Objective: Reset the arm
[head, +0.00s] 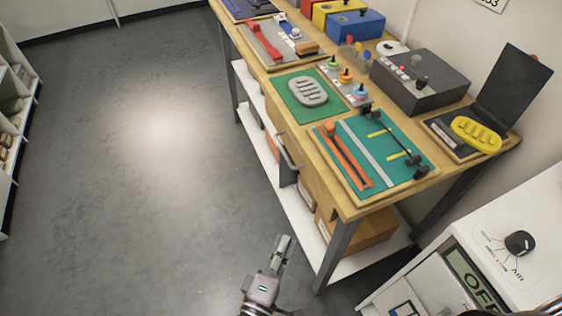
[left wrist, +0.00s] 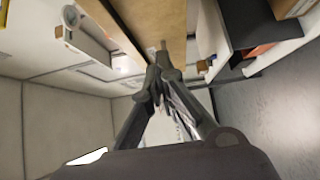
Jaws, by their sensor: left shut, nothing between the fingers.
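My left gripper (head: 281,244) shows at the bottom middle of the head view, over the grey floor and in front of the workbench's near end. Its fingers are together with nothing between them. In the left wrist view its fingers (left wrist: 160,68) meet at the tips, near the bench's wooden side. My right gripper is in neither view. Nothing is held in the gripper that shows.
The wooden workbench (head: 322,186) carries a teal mat (head: 378,137), a green mat with a grey piece (head: 308,92), and a dark box (head: 420,82). A white machine with a dial (head: 519,243) stands at lower right. Open floor (head: 140,160) lies left.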

